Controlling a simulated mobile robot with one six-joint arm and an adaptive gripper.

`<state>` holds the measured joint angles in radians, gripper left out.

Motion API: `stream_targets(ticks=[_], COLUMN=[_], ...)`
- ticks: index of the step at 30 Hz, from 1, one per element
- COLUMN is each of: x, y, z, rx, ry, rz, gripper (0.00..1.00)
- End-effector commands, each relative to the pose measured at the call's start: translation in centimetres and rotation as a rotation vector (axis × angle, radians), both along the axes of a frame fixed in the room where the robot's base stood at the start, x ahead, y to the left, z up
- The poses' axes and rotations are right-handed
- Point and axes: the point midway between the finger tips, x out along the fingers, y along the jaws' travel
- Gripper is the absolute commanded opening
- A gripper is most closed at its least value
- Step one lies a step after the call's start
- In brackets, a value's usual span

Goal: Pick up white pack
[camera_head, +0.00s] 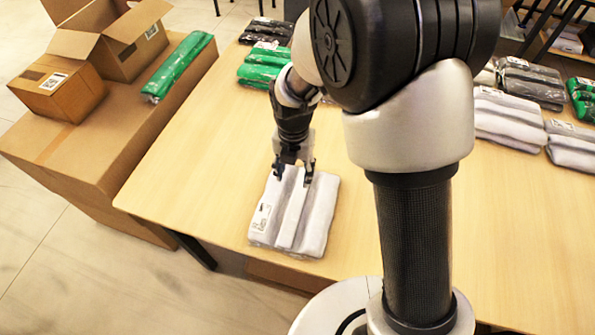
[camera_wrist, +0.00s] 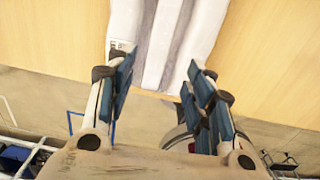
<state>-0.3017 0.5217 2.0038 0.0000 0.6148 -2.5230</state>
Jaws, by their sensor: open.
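A white pack (camera_head: 318,222) in clear wrap, with grey bands and a label at its left edge, lies flat on the wooden table (camera_head: 190,185) near the front edge. My gripper (camera_head: 293,179) points down over the far part of this pack. Its fingers are apart with nothing between them that I can see. In the wrist view the white pack (camera_wrist: 160,45) fills the upper middle, beyond the open fingers of my gripper (camera_wrist: 160,85). I cannot tell whether the fingertips touch the pack. More white packs (camera_head: 508,118) lie on the table at the right.
Green packs (camera_head: 262,72) and dark packs (camera_head: 268,30) lie at the back of the table. A large carton (camera_head: 110,150) at the left bears smaller boxes (camera_head: 62,88) and a green pack (camera_head: 180,66). Grey packs (camera_head: 532,82) lie back right. Table left of the white pack is clear.

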Motion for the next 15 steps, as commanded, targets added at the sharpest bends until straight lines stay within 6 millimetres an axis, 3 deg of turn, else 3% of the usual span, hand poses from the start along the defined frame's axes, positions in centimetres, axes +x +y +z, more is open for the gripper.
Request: stream_targets(ticks=[15], x=[0.0], y=[-0.1], z=[-10.5], rx=[-0.001], ry=[0.003], rz=[0.003], gripper=[0.48])
